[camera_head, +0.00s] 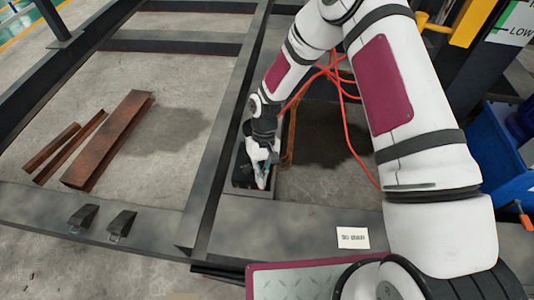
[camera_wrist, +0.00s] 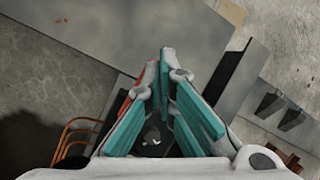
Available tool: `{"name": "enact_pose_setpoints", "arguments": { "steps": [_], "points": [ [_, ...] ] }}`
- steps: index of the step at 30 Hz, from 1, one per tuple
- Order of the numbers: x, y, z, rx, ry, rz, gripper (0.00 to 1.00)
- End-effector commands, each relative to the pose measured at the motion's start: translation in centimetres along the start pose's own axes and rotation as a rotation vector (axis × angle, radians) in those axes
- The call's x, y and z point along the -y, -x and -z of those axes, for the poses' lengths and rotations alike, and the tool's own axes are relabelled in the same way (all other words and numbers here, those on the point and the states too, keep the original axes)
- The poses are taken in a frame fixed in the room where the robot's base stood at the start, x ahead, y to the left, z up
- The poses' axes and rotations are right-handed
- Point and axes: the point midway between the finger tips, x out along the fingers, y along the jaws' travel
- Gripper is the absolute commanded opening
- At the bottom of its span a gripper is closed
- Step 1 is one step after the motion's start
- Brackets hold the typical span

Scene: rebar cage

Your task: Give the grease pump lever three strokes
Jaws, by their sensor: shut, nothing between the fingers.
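A dark box-like unit (camera_head: 240,176), which looks like the grease pump, sits on the steel frame at the middle of the head view. My gripper (camera_head: 262,168) is right over it and hides much of it. In the wrist view my gripper (camera_wrist: 169,62) has its teal finger pads close together at the tips, with nothing held between them. A dark body with a small pale round part (camera_wrist: 152,136) shows between the pads. A red-orange part (camera_wrist: 150,74), perhaps the lever, shows close beside the left finger. I cannot tell whether they touch.
Orange hoses (camera_head: 335,72) run behind my arm. Rusty steel sections (camera_head: 110,140) lie on the floor at left. Two black wedge-shaped pieces (camera_head: 83,216) sit on the front beam, with a white label (camera_head: 352,238) further right. A blue bin (camera_head: 500,155) stands at right.

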Motion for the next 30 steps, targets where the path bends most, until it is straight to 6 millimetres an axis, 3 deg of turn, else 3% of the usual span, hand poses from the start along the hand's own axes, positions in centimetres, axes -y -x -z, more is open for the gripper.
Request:
{"name": "enact_pose_setpoints", "arguments": {
  "steps": [30],
  "points": [
    [0.1,-2.0,0.0,0.000,0.001,0.000,0.00]
  ]
}}
